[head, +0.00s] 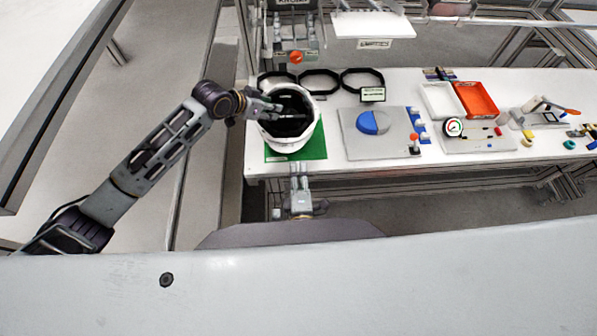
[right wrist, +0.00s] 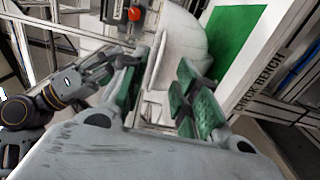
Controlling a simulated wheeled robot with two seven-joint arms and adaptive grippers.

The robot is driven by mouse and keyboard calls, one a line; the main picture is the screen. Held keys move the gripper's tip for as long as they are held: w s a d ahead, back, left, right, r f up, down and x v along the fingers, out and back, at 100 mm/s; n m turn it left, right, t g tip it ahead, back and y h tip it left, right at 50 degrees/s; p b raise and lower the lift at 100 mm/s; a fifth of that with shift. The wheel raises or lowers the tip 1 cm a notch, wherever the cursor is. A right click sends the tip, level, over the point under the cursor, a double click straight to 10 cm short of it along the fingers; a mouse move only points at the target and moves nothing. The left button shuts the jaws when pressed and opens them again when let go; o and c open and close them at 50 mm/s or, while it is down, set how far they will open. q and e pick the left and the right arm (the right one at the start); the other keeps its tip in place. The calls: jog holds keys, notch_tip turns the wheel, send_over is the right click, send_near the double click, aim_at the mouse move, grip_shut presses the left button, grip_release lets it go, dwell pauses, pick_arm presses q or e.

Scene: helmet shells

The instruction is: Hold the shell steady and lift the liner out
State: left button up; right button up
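The white helmet shell (head: 291,143) sits open side up on a green mat (head: 318,150) at the bench's left end. The dark liner (head: 292,127) shows inside it. My left gripper (head: 268,104) is at the shell's left rim; whether its fingers are open or closed there is too small to tell. My right gripper (head: 300,173) is in front of the bench edge, below the shell and apart from it. In the right wrist view its green-padded fingers (right wrist: 160,92) are spread with nothing held, and the white shell (right wrist: 182,45) shows beyond them.
Several black rings (head: 319,81) lie behind the shell. A white tray (head: 440,101) and an orange tray (head: 477,98) stand farther right. A post with a red button (head: 296,57) rises behind the bench.

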aim_at(286, 145)
jog(key=shift+w, duration=0.1)
jog(key=w, duration=0.7)
jog(key=shift+w, duration=0.15)
dwell(0.3)
grip_shut()
dwell(0.5)
